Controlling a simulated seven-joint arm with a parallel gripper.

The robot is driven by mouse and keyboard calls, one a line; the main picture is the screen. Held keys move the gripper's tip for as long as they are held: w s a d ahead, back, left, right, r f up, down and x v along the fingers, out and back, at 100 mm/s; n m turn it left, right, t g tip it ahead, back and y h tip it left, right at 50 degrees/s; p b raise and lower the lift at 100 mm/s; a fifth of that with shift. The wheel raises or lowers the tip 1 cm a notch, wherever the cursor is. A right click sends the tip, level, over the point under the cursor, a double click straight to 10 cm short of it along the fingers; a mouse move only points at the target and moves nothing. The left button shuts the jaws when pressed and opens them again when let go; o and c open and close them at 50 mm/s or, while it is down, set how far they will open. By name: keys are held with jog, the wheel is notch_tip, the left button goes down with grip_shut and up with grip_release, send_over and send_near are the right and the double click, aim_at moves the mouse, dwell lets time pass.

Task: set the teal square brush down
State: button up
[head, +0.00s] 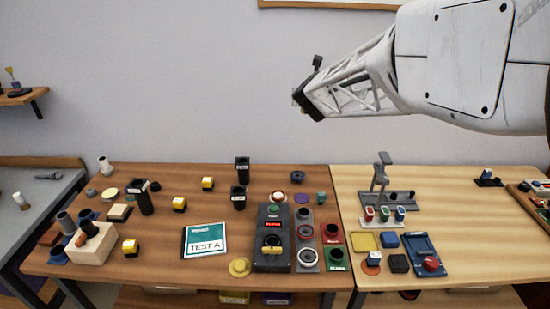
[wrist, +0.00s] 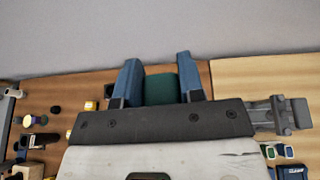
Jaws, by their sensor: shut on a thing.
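My gripper (head: 306,92) is raised high above the table, in front of the bare wall in the head view. In the wrist view its two blue fingers (wrist: 157,72) are closed on a dark teal block, the teal square brush (wrist: 160,89). The brush sits between the fingers, and its lower part is hidden behind the dark gripper body. In the head view I cannot make out the brush clearly at the gripper's end.
The wooden table (head: 330,280) holds a teal TEST A booklet (head: 205,241), a dark control box (head: 272,252), several yellow-and-black blocks, black cups and a blue tray (head: 425,249). A grey stand (head: 381,180) rises at right. Bare wood shows between the booklet and the back edge.

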jog(key=shift+w, duration=0.1)
jog(key=shift+w+a+n+g+y, duration=4.2)
jog(key=shift+w+a+n+y, duration=0.6)
jog(key=shift+a+n+y, duration=1.3)
notch_tip(320, 180, down, 26)
jog(key=shift+d+r+n, duration=0.2)
jog(key=shift+d+n, duration=0.1)
jog(key=shift+d, duration=0.1)
jog(key=shift+f, duration=3.1)
jog(key=shift+f, duration=0.1)
jog(key=shift+f, duration=1.75)
